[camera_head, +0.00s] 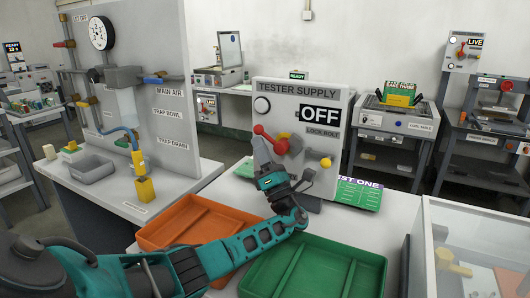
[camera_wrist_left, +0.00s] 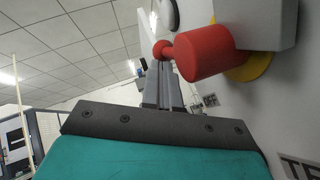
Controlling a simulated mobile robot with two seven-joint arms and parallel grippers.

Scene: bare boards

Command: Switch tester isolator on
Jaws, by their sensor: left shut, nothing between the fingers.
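The grey tester supply panel (camera_head: 340,105) stands upright on the bench, its label reading OFF. Its red isolator handle (camera_head: 272,139) sits at the left of the panel on a yellow disc (camera_head: 284,135). My left gripper (camera_head: 260,142) is shut and empty at the handle's left end. In the left wrist view, the closed fingertips (camera_wrist_left: 164,62) are right by the small red ball end (camera_wrist_left: 161,49); I cannot tell whether they touch. The thick red hub (camera_wrist_left: 203,54) is to their right. A yellow lock bolt knob (camera_head: 326,162) shows at the lower right. My right gripper is out of view.
An orange tray (camera_head: 201,212) and a green tray (camera_head: 317,240) lie in front. A clear-topped case (camera_head: 480,232) is at right. A green test one card (camera_head: 357,194) lies beside the panel.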

